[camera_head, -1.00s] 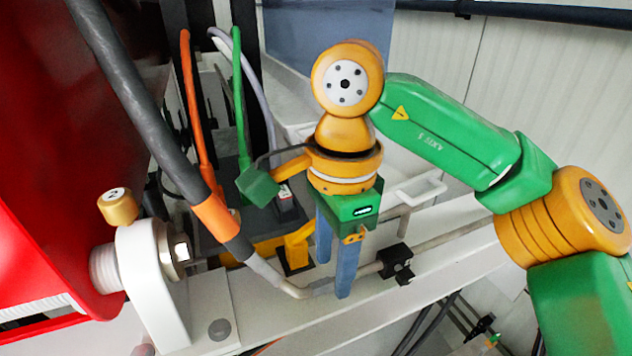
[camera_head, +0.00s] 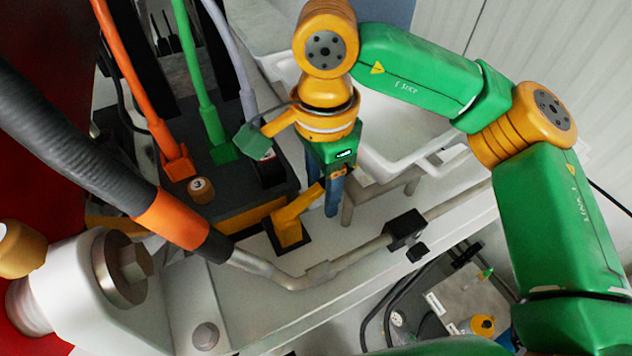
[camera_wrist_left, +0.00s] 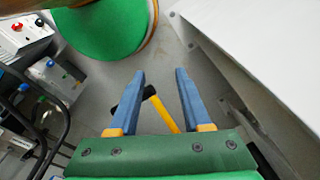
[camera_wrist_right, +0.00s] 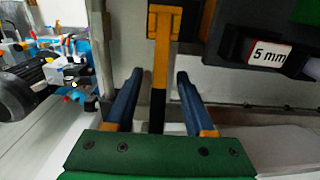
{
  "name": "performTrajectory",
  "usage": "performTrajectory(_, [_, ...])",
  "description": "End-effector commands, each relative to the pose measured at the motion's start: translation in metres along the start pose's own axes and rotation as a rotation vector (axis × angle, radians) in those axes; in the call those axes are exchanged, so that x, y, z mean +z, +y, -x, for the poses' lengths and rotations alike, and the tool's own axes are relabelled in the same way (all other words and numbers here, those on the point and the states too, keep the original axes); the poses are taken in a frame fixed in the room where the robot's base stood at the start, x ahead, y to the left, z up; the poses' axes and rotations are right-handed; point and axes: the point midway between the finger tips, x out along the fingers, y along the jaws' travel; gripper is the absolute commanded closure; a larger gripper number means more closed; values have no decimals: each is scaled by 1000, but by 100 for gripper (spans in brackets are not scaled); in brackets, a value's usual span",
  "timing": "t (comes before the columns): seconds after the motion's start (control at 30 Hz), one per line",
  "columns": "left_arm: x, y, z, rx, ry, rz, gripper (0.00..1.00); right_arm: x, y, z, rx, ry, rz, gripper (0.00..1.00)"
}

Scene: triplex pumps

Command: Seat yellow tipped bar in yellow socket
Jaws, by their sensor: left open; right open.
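A yellow angled piece (camera_head: 290,220) stands on a black pad on the pale ledge. I cannot tell whether it is the socket or part of the bar. My right gripper (camera_head: 334,205) points down just right of it, open. In the right wrist view, a yellow bar with a black near part (camera_wrist_right: 160,70) lies in line with the gap between the open right fingers (camera_wrist_right: 153,90). Contact is not visible. My left gripper (camera_wrist_left: 160,75) is open and empty in its wrist view, with a yellow-handled, black-headed tool (camera_wrist_left: 160,112) beyond it. It is outside the head view.
A dark box (camera_head: 225,190) with orange, green and grey cables stands left of the right gripper. A thick dark hose with an orange band (camera_head: 172,218) crosses the left foreground. A bent metal pipe (camera_head: 345,262) with a black block runs along the ledge. A "5 mm" label (camera_wrist_right: 270,53) shows at right.

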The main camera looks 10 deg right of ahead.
Motion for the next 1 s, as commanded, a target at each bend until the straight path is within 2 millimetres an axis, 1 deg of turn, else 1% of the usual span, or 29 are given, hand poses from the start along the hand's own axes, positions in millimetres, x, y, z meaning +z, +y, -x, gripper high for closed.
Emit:
performTrajectory(0.1, [0, 0, 0, 0, 0, 0, 52, 0, 0, 0, 0, 0, 0, 46])
performTrajectory(0.17, [0, 0, 0, 0, 1, 0, 52, 0, 0, 0, 0, 0, 0, 62])
performTrajectory(0.2, [0, 0, 0, 0, 1, 0, 52, 0, 0, 0, 0, 0, 0, 73])
performTrajectory(0.27, [0, 0, 0, 0, 1, 0, 52, 0, 0, 0, -1, 0, 0, 89])
performTrajectory(0.3, [0, 0, 0, 0, 0, 0, 52, 0, 0, 0, -1, 0, 0, 100])
performTrajectory(1.0, [0, 0, 0, 1, 1, 0, 52, 0, 0, 0, -1, 0, 0, 100])
